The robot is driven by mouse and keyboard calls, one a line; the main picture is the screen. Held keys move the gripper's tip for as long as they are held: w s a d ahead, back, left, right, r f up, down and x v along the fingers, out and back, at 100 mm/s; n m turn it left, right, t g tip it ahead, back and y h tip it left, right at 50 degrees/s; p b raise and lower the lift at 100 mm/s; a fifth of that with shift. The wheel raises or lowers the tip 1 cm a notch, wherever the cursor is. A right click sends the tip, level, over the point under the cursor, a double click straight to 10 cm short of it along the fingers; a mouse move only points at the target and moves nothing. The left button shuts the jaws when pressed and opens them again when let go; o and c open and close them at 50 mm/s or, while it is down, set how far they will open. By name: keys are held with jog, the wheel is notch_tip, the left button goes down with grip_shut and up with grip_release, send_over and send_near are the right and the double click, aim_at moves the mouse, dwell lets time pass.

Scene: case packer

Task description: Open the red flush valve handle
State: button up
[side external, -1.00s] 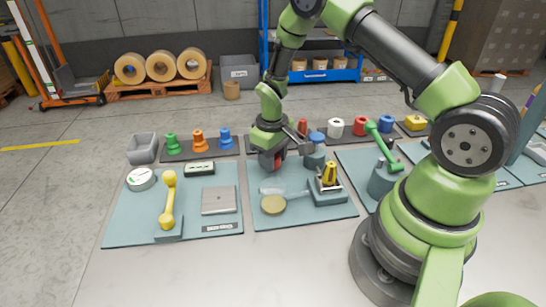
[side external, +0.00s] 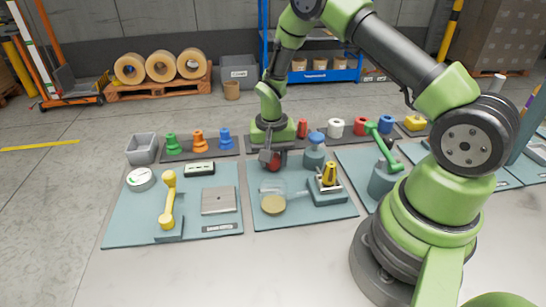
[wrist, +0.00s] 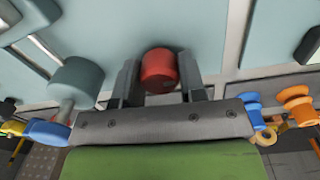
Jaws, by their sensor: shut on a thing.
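The red flush valve handle (side external: 274,164) shows as a red rounded part at the back of the middle teal mat, partly hidden by my gripper (side external: 268,157). In the wrist view the red handle (wrist: 158,66) sits between the two dark fingers of my gripper (wrist: 158,82). The gripper points down and is shut on it. The valve body under the handle is hidden, and I cannot tell how far the handle is turned.
A grey cylinder with a blue top (side external: 314,152) stands close to the right of my gripper. Coloured spools (side external: 199,141) stand behind left. A yellow lever (side external: 168,200) is on the left mat.

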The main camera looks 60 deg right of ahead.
jog(key=shift+m, duration=0.5)
jog(key=o, duration=0.9)
notch_tip(320, 180, up, 10)
jog(key=shift+w+a+f, duration=0.1)
